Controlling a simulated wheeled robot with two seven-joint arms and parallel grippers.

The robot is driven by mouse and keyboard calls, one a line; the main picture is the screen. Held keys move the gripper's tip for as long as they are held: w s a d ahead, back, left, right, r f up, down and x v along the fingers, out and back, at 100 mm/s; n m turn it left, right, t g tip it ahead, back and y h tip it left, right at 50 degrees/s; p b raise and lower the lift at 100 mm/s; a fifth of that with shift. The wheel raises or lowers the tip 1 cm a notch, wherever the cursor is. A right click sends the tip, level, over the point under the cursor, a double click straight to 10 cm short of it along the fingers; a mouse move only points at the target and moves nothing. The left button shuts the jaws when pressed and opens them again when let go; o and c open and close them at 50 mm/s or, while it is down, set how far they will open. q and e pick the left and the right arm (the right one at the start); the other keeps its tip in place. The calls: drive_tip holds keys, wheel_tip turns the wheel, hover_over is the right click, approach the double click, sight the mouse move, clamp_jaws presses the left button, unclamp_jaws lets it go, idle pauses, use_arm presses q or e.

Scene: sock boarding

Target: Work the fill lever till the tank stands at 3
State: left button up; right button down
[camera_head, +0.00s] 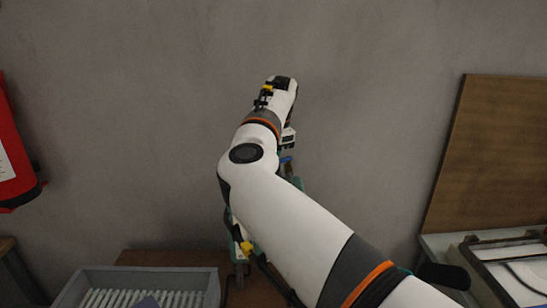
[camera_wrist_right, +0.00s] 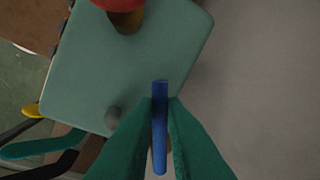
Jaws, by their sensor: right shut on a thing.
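My right gripper (camera_wrist_right: 160,112) is shut on a blue lever handle (camera_wrist_right: 160,90), a flat upright bar between its two green fingers. Beside it is a teal machine housing (camera_wrist_right: 165,50) with a red knob (camera_wrist_right: 118,3) at the top of the right wrist view. In the head view my right arm reaches up from the lower right and covers most of the machine. A bit of blue (camera_head: 287,159) and some teal (camera_head: 297,183) show beside the arm. No tank level reading can be made out. My left gripper is not in view.
A grey bin (camera_head: 140,277) with white ribs inside stands at the lower left. A brown board (camera_head: 495,150) leans at the right above a tray (camera_head: 505,270). The plain grey wall is behind.

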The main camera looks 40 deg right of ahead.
drive_tip(key=c, duration=1.5)
unclamp_jaws()
drive_tip(key=shift+r, duration=0.15)
drive_tip(key=shift+r, duration=0.35)
drive_tip(key=shift+s+a+r+b, duration=0.1)
drive_tip(key=shift+s+r+b, duration=0.3)
drive_tip(key=shift+r, duration=1.4)
drive_tip(key=shift+s+a+r+b, duration=0.1)
drive_tip(key=shift+s+r+b, duration=0.25)
drive_tip(key=shift+r, duration=1.5)
drive_tip(key=shift+s+a+r+b, duration=0.1)
drive_tip(key=shift+s+r+b, duration=0.25)
drive_tip(key=shift+r, duration=1.45)
